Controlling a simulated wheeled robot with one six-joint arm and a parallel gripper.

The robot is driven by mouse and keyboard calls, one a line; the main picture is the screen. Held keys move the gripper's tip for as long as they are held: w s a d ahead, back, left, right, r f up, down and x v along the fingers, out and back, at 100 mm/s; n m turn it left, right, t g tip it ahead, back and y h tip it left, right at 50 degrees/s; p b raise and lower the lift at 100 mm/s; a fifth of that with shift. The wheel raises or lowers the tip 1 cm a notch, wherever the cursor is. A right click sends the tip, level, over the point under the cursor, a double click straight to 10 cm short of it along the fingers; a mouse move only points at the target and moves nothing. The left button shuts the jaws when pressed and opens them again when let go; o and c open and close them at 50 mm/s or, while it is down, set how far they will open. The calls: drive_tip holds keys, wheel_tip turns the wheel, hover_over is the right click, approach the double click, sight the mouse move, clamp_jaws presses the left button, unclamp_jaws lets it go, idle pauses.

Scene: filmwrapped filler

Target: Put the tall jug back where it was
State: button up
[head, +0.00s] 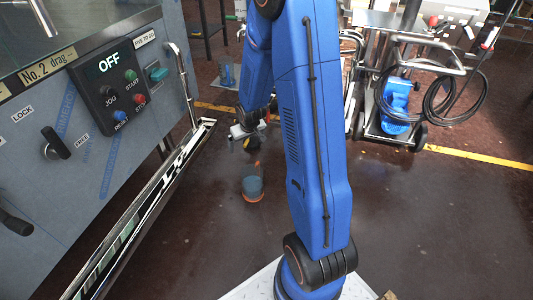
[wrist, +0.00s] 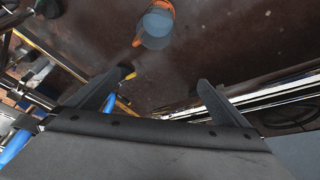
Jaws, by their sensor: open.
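A grey-blue jug-like vessel (head: 253,187) with orange at its base and top stands on the dark red floor, in the middle of the head view. It also shows near the top of the wrist view (wrist: 157,26), with an orange handle or rim beside it. I cannot tell for sure that it is the tall jug. My gripper (head: 248,143) is above it in the head view, apart from it. In the wrist view my gripper (wrist: 165,78) has its two dark fingers spread, with nothing between them.
A grey machine with a control panel (head: 122,85) reading OFF stands at the left. A sloping metal rail (head: 150,215) runs along its front. A cart (head: 390,140) with a blue motor and black hose stands at the back right. The floor around the vessel is clear.

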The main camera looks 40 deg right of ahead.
drive_tip(key=s+a+f+v, duration=0.1)
drive_tip(key=a+v, duration=0.2)
drive_tip(key=v, duration=1.1)
drive_tip(key=s+a+r, duration=0.3)
drive_tip(key=s+r, duration=0.2)
drive_tip(key=s, duration=0.4)
drive_tip(key=s+a+r, duration=0.2)
drive_tip(key=s+r, duration=0.4)
drive_tip(key=s, duration=0.3)
drive_tip(key=s+a+r+n+y, duration=0.1)
drive_tip(key=s+a+r, duration=0.2)
drive_tip(key=s, duration=0.7)
wheel_tip(320, 180, up, 3)
drive_tip(key=shift+a+f, duration=0.2)
drive_tip(key=shift+a, duration=0.2)
drive_tip(key=shift+w, duration=0.1)
